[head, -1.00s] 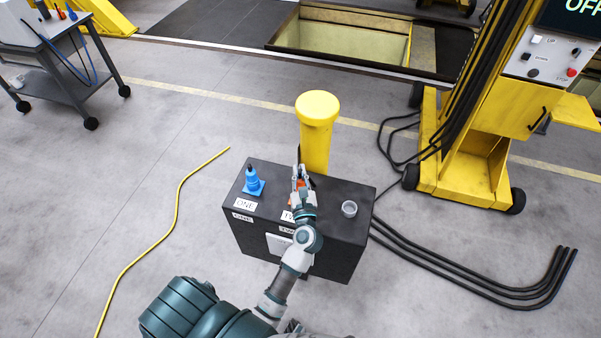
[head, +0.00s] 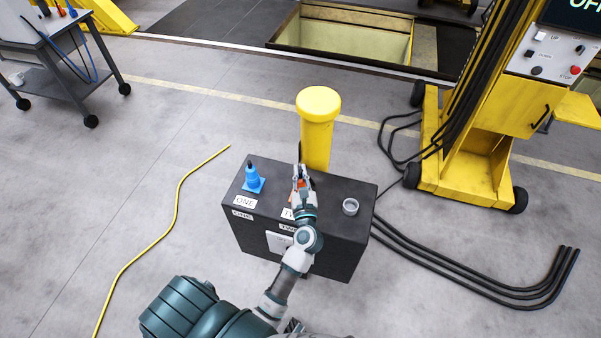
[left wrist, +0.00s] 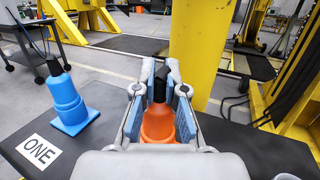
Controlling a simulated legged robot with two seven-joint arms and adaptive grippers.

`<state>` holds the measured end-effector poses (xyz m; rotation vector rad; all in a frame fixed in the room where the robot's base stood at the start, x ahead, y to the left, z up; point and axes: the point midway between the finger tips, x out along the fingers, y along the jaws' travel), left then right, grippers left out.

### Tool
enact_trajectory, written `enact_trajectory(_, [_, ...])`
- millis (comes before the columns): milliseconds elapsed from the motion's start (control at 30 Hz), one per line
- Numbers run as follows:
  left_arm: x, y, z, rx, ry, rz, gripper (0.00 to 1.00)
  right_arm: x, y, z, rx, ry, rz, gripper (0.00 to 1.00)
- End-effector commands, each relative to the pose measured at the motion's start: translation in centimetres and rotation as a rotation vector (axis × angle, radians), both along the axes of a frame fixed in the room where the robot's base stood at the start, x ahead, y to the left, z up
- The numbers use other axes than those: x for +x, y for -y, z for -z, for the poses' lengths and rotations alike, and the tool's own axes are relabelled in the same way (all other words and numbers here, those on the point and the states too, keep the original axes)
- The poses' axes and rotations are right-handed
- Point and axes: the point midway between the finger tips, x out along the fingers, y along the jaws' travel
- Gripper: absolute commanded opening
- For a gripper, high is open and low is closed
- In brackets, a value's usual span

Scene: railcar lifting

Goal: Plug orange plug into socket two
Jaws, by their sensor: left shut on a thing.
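The orange plug (left wrist: 158,122) sits between the fingers of my left gripper (left wrist: 158,95) in the left wrist view, upright with its black top showing. In the head view my left gripper (head: 301,178) is shut on it above the middle of the black box (head: 340,235), by the partly covered TWO label (head: 288,213). The gripper and arm hide socket two and the plug's lower end, so I cannot tell how deep it sits. A blue plug (head: 253,178) stands at the ONE label (head: 245,202). My right gripper is not in view.
An empty grey socket ring (head: 350,206) is on the box's right. A yellow post (head: 317,130) stands right behind the box. A yellow lifting column (head: 470,150) with black cables is at the right, a tool cart (head: 60,60) at the far left. A yellow cable (head: 175,215) lies on the floor.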

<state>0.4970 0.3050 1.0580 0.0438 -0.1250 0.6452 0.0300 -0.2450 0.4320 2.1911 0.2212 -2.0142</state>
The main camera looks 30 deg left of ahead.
Motion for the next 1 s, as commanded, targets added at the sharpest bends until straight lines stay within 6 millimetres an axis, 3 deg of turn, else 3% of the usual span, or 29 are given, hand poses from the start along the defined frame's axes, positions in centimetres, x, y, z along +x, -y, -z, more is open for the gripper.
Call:
enact_trajectory(500, [0.0, 0.0, 1.4, -0.001, 0.001, 0.000, 0.00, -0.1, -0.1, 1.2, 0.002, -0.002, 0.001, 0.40])
enact_trajectory(533, [0.0, 0.0, 1.4, -0.001, 0.001, 0.000, 0.13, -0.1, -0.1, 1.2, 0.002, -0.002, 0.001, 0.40])
enact_trajectory(633, [0.0, 0.0, 1.3, 0.000, 0.001, 0.000, 0.38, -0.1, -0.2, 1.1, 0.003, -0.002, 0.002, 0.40])
enact_trajectory(1000, [-0.3, 0.3, 1.4, -0.002, -0.001, 0.001, 0.40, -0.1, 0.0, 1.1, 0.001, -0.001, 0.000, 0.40])
